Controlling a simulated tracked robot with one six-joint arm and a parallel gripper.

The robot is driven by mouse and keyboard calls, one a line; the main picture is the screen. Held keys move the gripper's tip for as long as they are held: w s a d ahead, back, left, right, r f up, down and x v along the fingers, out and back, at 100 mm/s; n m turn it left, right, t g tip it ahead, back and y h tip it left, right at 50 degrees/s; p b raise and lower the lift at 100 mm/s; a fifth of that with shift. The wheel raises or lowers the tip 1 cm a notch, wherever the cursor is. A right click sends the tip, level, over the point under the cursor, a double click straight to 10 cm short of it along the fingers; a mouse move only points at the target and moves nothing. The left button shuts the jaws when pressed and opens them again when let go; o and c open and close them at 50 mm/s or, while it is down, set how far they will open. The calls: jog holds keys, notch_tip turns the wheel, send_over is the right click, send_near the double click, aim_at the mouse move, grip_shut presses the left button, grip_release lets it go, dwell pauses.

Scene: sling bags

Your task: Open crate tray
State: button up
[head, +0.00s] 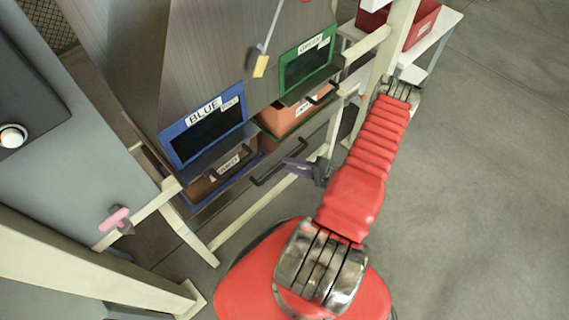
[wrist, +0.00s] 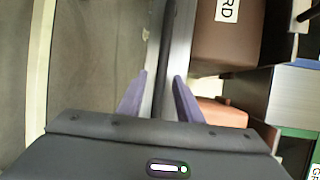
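Two crate trays sit low in the rack, under the blue-labelled chute (head: 207,125) and the green-labelled chute (head: 307,62). The blue-side tray holds a brown labelled crate (head: 203,188), which also shows in the wrist view (wrist: 222,45). The green-side tray holds an orange crate (head: 283,121). A black bar handle (head: 264,180) stands out from the blue-side tray. My gripper (head: 287,162) is at the right end of this handle. In the wrist view its purple fingers (wrist: 160,77) are apart, with the black bar (wrist: 166,50) between them and gaps visible.
A second black handle (head: 324,95) is on the green side. Cream frame posts (head: 385,60) stand close beside my arm. A red bin (head: 421,25) rests on a white table at the back. The grey floor at right is clear.

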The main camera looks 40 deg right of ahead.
jog(key=shift+x, duration=1.55)
jog(key=shift+c, duration=0.4)
grip_shut()
